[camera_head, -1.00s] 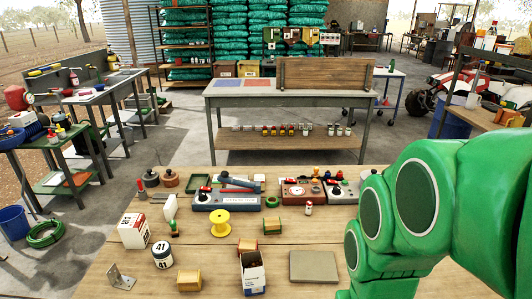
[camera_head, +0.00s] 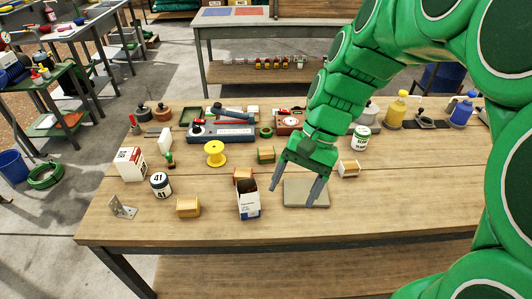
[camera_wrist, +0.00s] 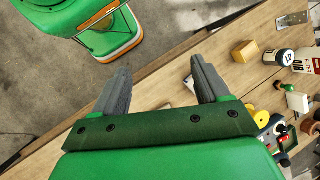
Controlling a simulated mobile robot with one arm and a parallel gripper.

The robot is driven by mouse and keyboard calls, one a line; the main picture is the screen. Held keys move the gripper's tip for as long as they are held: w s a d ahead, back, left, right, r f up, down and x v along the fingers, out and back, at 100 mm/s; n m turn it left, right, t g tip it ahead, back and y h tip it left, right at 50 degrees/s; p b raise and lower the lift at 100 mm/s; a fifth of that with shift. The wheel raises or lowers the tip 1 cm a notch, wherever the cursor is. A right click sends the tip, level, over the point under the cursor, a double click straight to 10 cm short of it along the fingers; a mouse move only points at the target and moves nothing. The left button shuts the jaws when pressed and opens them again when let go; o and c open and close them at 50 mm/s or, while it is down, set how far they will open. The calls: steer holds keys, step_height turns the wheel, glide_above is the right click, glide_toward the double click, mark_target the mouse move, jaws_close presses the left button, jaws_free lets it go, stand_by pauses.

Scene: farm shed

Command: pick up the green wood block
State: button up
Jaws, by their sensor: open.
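In the head view a small block with green sides and a wood-coloured top (camera_head: 266,155) sits on the workbench (camera_head: 420,190), right of the yellow spool (camera_head: 214,153). It looks like the green wood block. My gripper (camera_head: 292,194) is open and empty, its fingers pointing down over the grey plate (camera_head: 303,190), nearer the front edge and right of the block. In the wrist view my open gripper (camera_wrist: 158,68) has nothing between its fingertips. I cannot make out the green block for sure there.
Near my gripper stand a white-and-blue box (camera_head: 249,203), a red-sided block (camera_head: 243,174) and a white-sided block (camera_head: 349,169). A yellow block (camera_head: 188,208) is at front left. A grey-and-blue device (camera_head: 221,131) lies behind the spool. The bench's front right is clear.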

steer(key=w+a+f+m+y, duration=0.2)
steer(key=w+m+y, duration=0.1)
steer(key=w, duration=0.7)
steer(key=m+t+y, duration=0.2)
steer(key=m+y, duration=0.4)
steer(key=m, duration=0.4)
glide_toward(266, 154)
steer(key=x, duration=0.3)
steer(key=w+f+x, duration=0.1)
steer(key=x, duration=0.6)
steer(key=shift+w+f, duration=0.35)
steer(key=shift+f, duration=0.1)
steer(key=shift+d, duration=0.1)
steer(key=shift+c, duration=0.3)
steer(key=c, duration=1)
